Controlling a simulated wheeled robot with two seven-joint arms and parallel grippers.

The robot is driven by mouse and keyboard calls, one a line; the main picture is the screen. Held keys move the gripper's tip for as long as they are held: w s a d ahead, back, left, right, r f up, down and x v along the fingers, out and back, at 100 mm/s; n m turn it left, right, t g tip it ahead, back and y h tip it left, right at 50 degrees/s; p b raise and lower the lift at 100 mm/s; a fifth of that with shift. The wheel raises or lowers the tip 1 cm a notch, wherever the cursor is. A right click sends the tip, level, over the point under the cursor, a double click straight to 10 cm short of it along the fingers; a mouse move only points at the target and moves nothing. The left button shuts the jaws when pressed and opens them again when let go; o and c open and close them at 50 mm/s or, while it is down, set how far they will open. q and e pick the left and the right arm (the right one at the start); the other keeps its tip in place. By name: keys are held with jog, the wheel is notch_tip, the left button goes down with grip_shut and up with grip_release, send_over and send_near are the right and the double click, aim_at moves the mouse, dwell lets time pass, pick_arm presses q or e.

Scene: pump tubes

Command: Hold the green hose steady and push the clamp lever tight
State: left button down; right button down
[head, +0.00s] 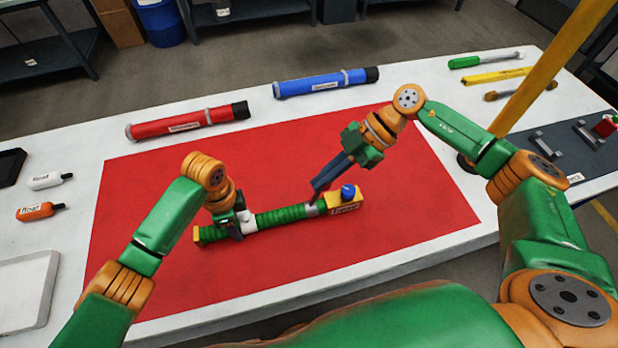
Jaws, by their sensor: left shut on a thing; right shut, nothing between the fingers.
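The green ribbed hose (283,215) lies on the red mat (260,265), running from lower left to a yellow end block (344,200) with a blue knob (348,191) on top. My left gripper (238,229) is shut on the hose near its left end. A grey clamp band (312,210) sits around the hose beside the yellow block. My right gripper (317,194) is shut and empty, its fingertips pointing down at the clamp. The clamp lever is too small and partly hidden behind the fingertips; I cannot tell its position or whether they touch it.
A red tube (185,123) and a blue tube (325,83) lie behind the mat. Two small bottles (48,181) and a white tray (25,290) are at the left. Several tools (496,76) lie at the back right. The mat around the hose is clear.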

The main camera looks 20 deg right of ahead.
jog(key=shift+d+f+y, duration=0.3)
jog(key=shift+d+y, duration=0.5)
jog(key=shift+d, duration=0.05)
jog(key=shift+d+f, duration=0.15)
jog(key=shift+d, duration=0.25)
jog(key=shift+a, duration=0.1)
jog(key=shift+x, duration=0.75)
jog(key=shift+w+a, duration=0.1)
